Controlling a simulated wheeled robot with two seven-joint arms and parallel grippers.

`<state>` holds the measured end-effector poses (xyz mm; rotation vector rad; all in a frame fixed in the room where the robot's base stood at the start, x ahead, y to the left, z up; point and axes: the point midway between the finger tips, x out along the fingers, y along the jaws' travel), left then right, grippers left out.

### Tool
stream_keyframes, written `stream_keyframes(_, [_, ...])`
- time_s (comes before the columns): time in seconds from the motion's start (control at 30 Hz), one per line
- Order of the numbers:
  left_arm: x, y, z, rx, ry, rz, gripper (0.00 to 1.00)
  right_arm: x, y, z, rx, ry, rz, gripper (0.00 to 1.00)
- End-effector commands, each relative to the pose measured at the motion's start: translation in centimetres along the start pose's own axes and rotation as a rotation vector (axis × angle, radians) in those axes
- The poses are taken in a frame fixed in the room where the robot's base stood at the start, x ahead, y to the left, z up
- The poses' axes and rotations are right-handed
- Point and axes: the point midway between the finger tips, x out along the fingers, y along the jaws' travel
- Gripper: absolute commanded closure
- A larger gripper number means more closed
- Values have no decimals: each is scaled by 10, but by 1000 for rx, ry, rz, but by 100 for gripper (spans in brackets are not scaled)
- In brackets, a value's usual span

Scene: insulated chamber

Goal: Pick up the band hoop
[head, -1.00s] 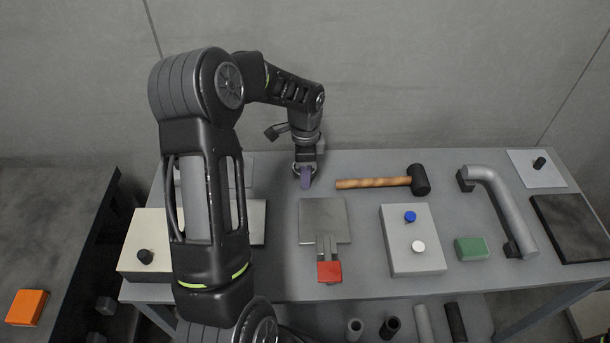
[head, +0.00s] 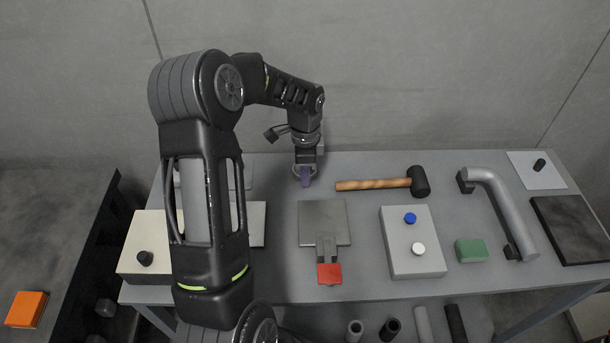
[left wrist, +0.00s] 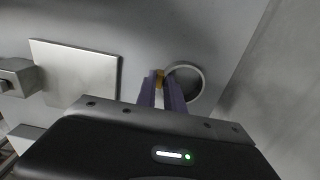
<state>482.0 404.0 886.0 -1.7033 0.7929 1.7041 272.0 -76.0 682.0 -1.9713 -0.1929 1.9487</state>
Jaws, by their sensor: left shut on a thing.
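The band hoop, a pale round ring (left wrist: 203,82), shows in the left wrist view just beside my left fingers. A small amber piece (left wrist: 159,77) sits between the fingertips, at the ring's left side; it looks like a tab of the hoop. My left gripper (head: 305,178) has purple fingers and points down at the back of the grey table. It also shows in the left wrist view (left wrist: 160,88), shut on the hoop at the amber piece. In the head view the hoop is hidden by the gripper. I cannot tell whether it touches the table. My right gripper is not in view.
A mallet (head: 375,184) lies right of the gripper. A grey plate (head: 323,218) with a red-ended part (head: 329,273) lies in front. A button box (head: 412,248), green block (head: 471,250) and grey handle (head: 498,205) stand further right. The wall is close behind.

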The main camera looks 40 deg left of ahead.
Motion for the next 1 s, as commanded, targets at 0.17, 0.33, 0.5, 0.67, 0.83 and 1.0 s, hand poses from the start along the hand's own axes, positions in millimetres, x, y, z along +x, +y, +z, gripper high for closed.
stream_keyframes(0.17, [-15,-1,-1,0,2,-4,100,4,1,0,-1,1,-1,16])
stream_keyframes(0.33, [-45,-1,0,0,2,-6,100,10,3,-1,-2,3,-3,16])
stream_keyframes(0.5, [-78,-1,-1,1,2,-5,100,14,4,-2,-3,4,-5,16])
stream_keyframes(0.67, [-96,0,0,0,0,-2,100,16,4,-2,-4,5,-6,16])
stream_keyframes(0.83, [-100,0,0,1,0,-1,100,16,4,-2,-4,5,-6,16])
stream_keyframes(1.0, [-100,0,0,1,0,-1,100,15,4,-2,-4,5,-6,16])
